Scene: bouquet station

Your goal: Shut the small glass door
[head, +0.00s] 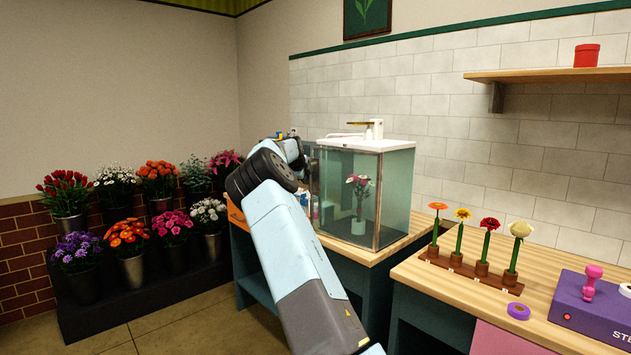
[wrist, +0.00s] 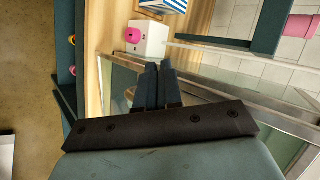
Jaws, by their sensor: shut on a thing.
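The glass case (head: 395,190) stands on the wooden counter, with a potted pink flower (head: 359,187) inside. The small glass door (head: 340,200) shows as a framed pane on its left-front side. How far the door stands open is hard to tell. My arm reaches to the left of the case, and its end is mostly hidden there in the head view. In the wrist view my gripper (wrist: 153,80) has its two dark fingers close together at the glass, shut on a narrow part of the door. The gripped part is hidden between the fingers.
A white box (wrist: 149,38) with a pink round mark and a striped box (wrist: 165,5) lie beyond my fingertips. To the right, another counter holds a wooden flower stand (head: 470,265) and a purple box (head: 595,310). Flower buckets (head: 132,270) stand at the left.

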